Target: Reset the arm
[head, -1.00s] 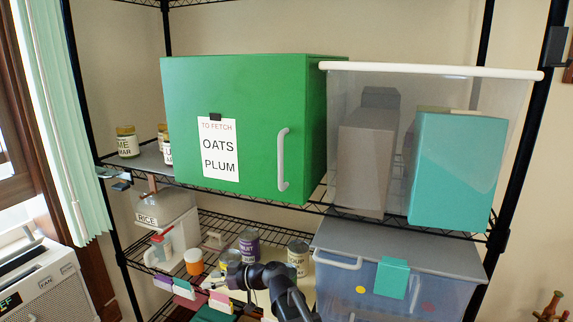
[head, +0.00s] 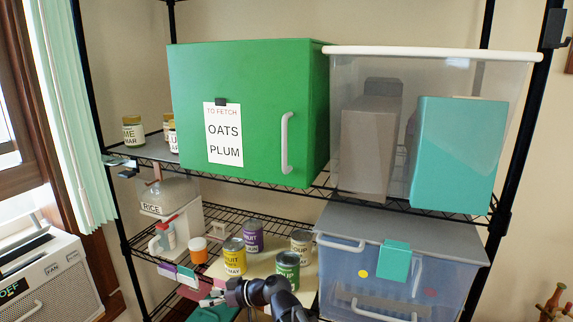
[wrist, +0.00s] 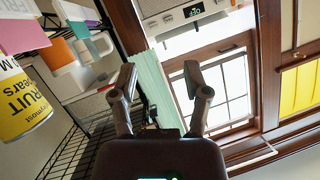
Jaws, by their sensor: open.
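My gripper (head: 212,292) is low in the head view, in front of the lower wire shelf, pointing left. It also shows in the wrist view (wrist: 160,90) with its two fingers spread and nothing between them. My dark arm reaches in from the bottom edge. A yellow fruit can (head: 233,256) stands just behind the gripper and shows at the left edge of the wrist view (wrist: 22,105). A green can (head: 287,268) stands to the right, behind my arm.
A green cabinet (head: 258,105) and a clear bin (head: 432,52) stand on the upper shelf. A lidded tub (head: 345,280) is right of the cans. A white appliance (head: 45,280) stands lower left.

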